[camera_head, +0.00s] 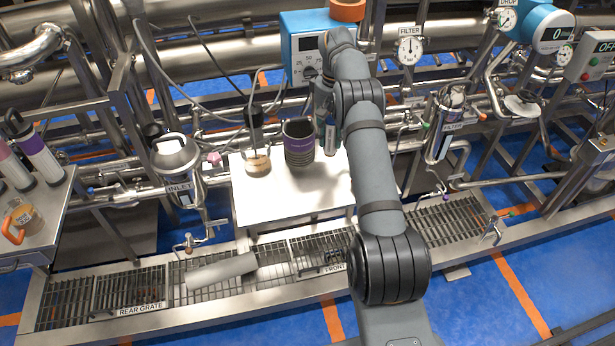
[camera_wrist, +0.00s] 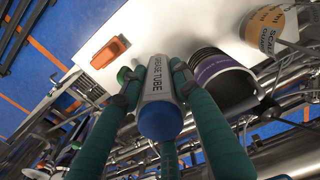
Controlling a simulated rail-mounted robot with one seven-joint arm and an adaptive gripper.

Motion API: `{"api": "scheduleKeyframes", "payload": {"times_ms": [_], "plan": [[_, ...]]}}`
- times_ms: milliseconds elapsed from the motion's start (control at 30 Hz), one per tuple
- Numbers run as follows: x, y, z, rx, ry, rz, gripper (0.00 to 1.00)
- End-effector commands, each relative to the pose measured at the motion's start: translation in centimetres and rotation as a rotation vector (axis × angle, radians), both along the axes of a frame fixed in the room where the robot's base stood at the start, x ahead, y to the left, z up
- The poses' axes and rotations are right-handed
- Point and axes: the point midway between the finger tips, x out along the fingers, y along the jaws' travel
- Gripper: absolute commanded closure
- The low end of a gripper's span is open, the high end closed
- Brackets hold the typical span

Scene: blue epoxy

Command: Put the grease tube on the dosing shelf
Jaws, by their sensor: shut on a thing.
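The grease tube (camera_wrist: 157,85) is a grey-white cylinder with its name printed along it and a blue end (camera_wrist: 160,121) towards the wrist camera. My gripper (camera_wrist: 154,72) has its green fingers shut on both sides of the tube. In the head view my gripper (camera_head: 326,112) is over the right part of a white shelf (camera_head: 262,208), with the tube (camera_head: 331,146) below it, just right of a dark ribbed cup. I see no label on this shelf. I cannot tell whether the tube touches it. My arm hides the shelf's right side.
The dark cup with a purple band (camera_head: 299,145) stands close beside the tube. A small jar (camera_head: 258,164) is left of it. An orange object (camera_wrist: 110,52) lies on the white surface in the wrist view. The shelf's front is clear. A grey cylinder (camera_head: 221,271) lies on the grate.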

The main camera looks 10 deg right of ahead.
Motion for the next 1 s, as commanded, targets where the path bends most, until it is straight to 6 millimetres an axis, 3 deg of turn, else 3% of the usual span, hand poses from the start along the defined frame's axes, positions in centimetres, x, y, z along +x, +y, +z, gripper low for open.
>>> {"api": "scheduleKeyframes", "payload": {"times_ms": [167,600,800,1000], "plan": [[-1.0,1.9,-1.7,0.000,0.000,0.004,0.95],[-4.8,9.0,-6.0,0.000,-0.001,0.003,0.95],[-5.4,10.0,-7.0,0.001,-0.001,0.000,0.95],[-5.4,10.0,-9.8,0.001,0.001,0.001,0.95]]}}
